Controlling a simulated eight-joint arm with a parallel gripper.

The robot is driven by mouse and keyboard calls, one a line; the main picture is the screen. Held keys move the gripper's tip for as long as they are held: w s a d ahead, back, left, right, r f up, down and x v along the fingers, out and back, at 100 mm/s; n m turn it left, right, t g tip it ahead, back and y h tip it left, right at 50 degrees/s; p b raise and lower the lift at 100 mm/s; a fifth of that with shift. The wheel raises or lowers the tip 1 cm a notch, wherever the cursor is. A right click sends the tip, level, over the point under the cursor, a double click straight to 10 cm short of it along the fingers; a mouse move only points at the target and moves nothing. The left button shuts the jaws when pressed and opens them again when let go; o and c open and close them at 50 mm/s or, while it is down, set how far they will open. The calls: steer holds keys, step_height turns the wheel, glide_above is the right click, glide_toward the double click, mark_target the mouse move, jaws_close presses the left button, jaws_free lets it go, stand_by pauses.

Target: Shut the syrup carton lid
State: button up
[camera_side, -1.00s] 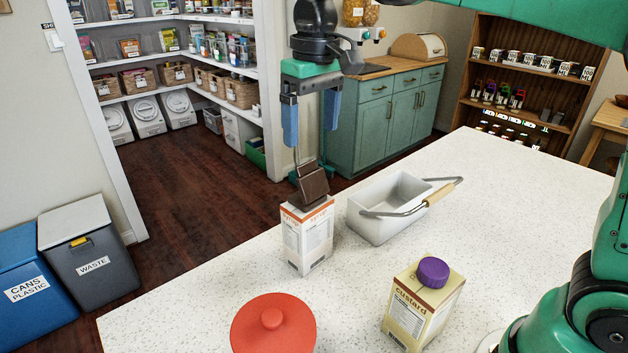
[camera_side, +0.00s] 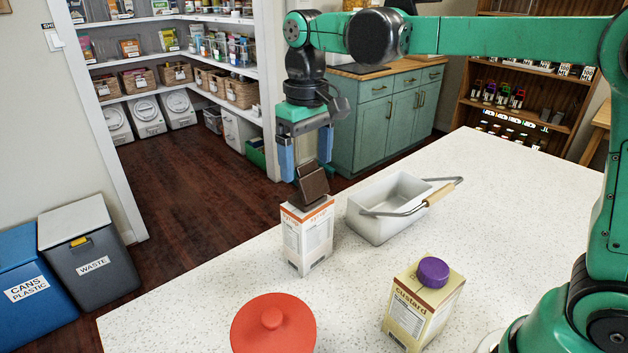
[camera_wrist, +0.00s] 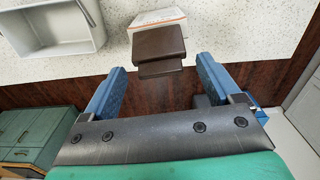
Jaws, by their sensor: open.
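The syrup carton (camera_side: 307,240) is a white box with an orange band, upright on the speckled counter. Its brown lid (camera_side: 313,185) stands open, tilted up above the top. In the wrist view the lid (camera_wrist: 160,50) shows in front of the carton (camera_wrist: 158,17). My gripper (camera_side: 307,164) points down just above and behind the lid, its blue fingers apart with nothing held. In the wrist view my gripper (camera_wrist: 161,72) has a finger on each side of the lid's near end. I cannot tell whether a finger touches the lid.
A white basket (camera_side: 380,230) with a wire handle stands close right of the carton. A custard carton (camera_side: 420,305) with a purple cap and a red round lid (camera_side: 272,325) are nearer the camera. The counter (camera_side: 210,305) is clear to the left.

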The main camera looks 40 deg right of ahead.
steer(key=c, duration=1.1)
steer(key=shift+w+f+g, duration=0.2)
steer(key=shift+w+g, duration=0.4)
steer(key=shift+g, duration=0.4)
steer(key=shift+w+a+f+g, duration=0.1)
steer(key=shift+w+f+g, duration=0.15)
steer(key=shift+g, duration=0.4)
steer(key=shift+w+f+g, duration=0.15)
steer(key=shift+w+g, duration=0.1)
steer(key=shift+g, duration=0.4)
steer(key=o, duration=1.1)
